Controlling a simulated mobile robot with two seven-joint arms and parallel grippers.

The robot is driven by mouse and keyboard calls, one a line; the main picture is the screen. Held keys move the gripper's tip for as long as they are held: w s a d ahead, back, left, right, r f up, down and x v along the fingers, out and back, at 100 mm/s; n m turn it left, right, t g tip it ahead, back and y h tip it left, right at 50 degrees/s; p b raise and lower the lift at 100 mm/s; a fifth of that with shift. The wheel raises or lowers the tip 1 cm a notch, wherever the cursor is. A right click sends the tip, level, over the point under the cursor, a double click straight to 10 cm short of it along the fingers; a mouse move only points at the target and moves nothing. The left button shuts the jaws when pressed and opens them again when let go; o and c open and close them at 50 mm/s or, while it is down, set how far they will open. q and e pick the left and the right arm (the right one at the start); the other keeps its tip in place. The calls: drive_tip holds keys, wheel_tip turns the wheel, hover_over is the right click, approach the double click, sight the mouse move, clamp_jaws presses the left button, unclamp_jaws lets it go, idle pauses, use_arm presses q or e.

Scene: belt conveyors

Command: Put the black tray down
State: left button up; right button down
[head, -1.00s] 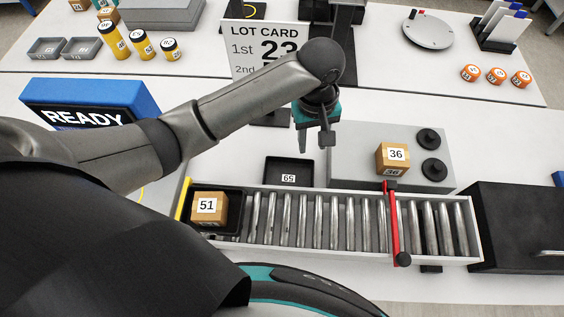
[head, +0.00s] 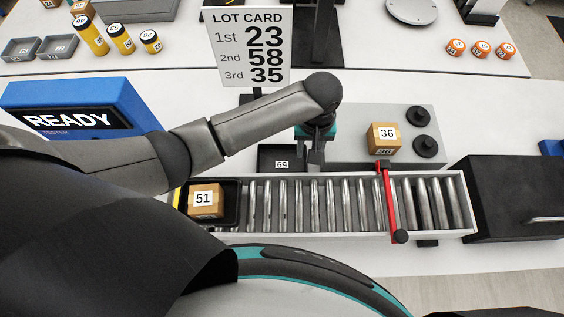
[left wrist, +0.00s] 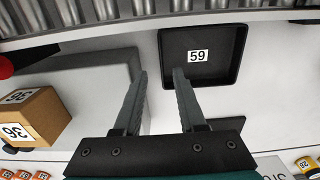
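A small empty black tray (head: 268,152) lies on the white table just behind the roller conveyor. Its label reads 65 in the head view and 59 in the left wrist view (left wrist: 225,75). My left gripper (head: 316,160) is above the table at the tray's right end. In the left wrist view my left gripper (left wrist: 160,75) has its fingers apart with nothing between them; one fingertip overlaps the tray's near corner, and I cannot tell if it touches. A second black tray (head: 232,212) sits at the conveyor's left end, holding box 51 (head: 204,200). My right gripper is out of view.
The conveyor (head: 350,235) has a red bar (head: 388,200) across it. A grey plate (head: 350,152) carries box 36 (head: 383,138) and black knobs. The lot card (head: 250,45) stands behind my arm, the blue READY box (head: 75,100) at left, a black box (head: 510,195) at right.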

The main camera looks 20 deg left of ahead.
sight(282, 163)
use_arm(q)
drive_tip(key=shift+a+f+b, duration=0.1)
drive_tip(key=shift+f+b, duration=0.2)
drive_tip(key=shift+f, duration=2.3)
clamp_jaws()
